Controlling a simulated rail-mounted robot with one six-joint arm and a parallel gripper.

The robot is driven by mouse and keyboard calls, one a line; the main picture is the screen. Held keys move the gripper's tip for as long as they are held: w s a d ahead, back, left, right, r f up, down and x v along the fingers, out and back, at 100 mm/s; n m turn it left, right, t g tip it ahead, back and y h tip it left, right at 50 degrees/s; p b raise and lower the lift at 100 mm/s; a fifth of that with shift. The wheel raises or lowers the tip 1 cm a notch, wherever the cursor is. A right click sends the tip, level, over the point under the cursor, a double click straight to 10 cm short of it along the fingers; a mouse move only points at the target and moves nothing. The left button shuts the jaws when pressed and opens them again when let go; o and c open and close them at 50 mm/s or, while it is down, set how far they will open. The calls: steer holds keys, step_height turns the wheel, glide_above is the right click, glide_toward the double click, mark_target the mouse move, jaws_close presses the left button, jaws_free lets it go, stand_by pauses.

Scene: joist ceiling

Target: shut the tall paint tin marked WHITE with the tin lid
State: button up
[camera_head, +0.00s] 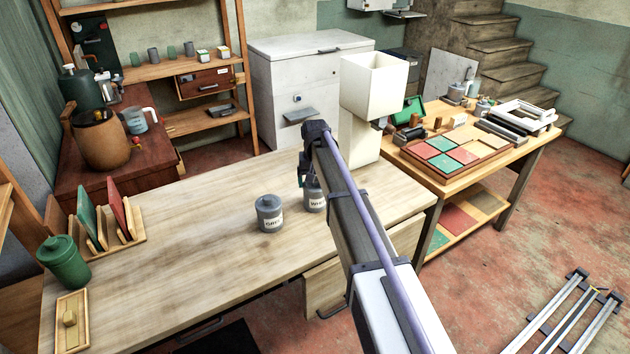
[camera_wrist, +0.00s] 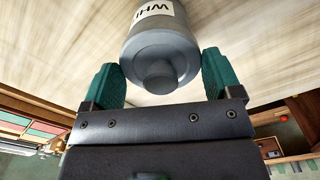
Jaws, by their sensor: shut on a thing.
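The tall grey paint tin marked WHITE (camera_head: 316,198) stands upright on the pale wooden bench, partly hidden by my arm. In the wrist view its label (camera_wrist: 153,11) reads "WHI". The grey tin lid (camera_wrist: 160,52), round with a raised knob, is over the tin's mouth and looks in line with it. I cannot tell whether it is fully seated. My gripper (camera_wrist: 160,68) has its green fingers on both sides of the lid, shut on it. In the head view my gripper (camera_head: 306,180) is above the tin, and its fingertips are mostly hidden.
A second grey lidded tin (camera_head: 269,214) stands just left, its label hard to read. A cream square container (camera_head: 373,85) stands on the bench behind my arm. A green canister (camera_head: 64,262) and a rack of boards (camera_head: 105,225) are at the left.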

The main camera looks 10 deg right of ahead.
steer(key=o, duration=0.8)
steer(key=shift+r, duration=0.1)
step_height(320, 180, up, 15)
steer(key=p, duration=1.5)
steer(key=shift+n, duration=0.8)
steer(key=s, duration=3.4)
steer(key=shift+s+f, duration=0.2)
steer(key=shift+s, duration=0.05)
